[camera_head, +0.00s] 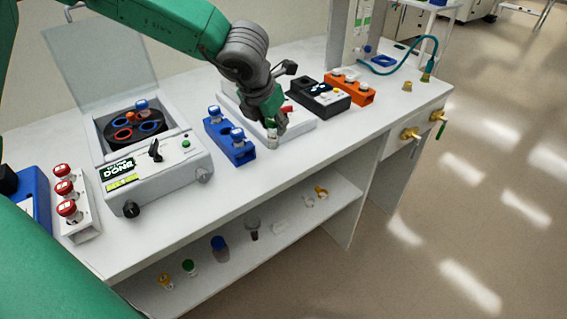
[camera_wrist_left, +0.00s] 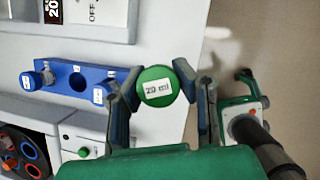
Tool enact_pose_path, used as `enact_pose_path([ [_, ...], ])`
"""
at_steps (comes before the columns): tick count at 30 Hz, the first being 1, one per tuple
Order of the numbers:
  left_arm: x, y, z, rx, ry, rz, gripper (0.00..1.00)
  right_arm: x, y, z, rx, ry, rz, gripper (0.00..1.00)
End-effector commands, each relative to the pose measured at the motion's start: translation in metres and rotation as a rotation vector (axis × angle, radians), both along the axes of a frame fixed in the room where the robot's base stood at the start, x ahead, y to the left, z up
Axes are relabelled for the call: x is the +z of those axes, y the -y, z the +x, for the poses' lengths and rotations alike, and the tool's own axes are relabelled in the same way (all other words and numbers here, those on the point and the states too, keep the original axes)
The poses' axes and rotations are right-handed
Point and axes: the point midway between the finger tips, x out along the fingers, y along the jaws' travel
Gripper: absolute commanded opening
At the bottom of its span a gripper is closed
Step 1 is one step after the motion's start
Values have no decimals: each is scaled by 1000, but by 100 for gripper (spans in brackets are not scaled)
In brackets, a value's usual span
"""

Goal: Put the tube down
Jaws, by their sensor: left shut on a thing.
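My left gripper (camera_head: 274,128) is shut on a tube (camera_head: 272,138) near the front edge of the bench. In the left wrist view the tube's round green cap (camera_wrist_left: 156,86), with a white volume label, sits between the fingers. The cap hides most of the tube there, and I cannot tell whether its lower end touches the bench. A blue rack (camera_head: 241,157) stands just left of the gripper. It holds two capped tubes with an open hole between them, clear in the left wrist view (camera_wrist_left: 57,82). My right gripper is not in view.
A centrifuge (camera_head: 165,180) with raised lid stands left, beside a white rack of red-capped tubes (camera_head: 68,208). A black device (camera_head: 322,97) and an orange rack (camera_head: 352,92) stand right. Bare bench (camera_head: 330,135) lies right of the gripper. A lower shelf (camera_head: 290,240) holds small items.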

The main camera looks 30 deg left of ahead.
Motion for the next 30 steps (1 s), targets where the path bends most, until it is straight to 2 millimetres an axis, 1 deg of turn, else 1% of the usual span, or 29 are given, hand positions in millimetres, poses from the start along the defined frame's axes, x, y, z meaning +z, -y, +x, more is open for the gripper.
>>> enact_pose_path([
  [1, -13, 0, -1, -1, -4, 1, 0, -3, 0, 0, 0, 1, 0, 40],
  [3, -24, 0, -1, 0, -3, -1, 0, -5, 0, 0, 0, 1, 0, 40],
  [10, -41, 0, -2, 0, 1, 0, 0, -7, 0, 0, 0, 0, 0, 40],
  [16, -69, 1, -1, 0, -1, 0, 0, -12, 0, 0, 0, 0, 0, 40],
  [18, -71, 1, -1, 1, 1, 0, 0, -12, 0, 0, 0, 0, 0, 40],
  [24, -70, 0, -1, 1, 2, -1, 0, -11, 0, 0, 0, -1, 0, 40],
  [27, -74, 0, -1, 1, 2, -1, 0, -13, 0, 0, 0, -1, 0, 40],
  [28, -73, 0, -1, 1, 2, -1, 34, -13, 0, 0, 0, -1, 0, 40],
  [29, -73, 0, -1, 1, 2, -1, 45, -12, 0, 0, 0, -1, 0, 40],
  [30, -73, 0, -1, 1, 2, -1, 45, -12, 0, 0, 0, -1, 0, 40],
])
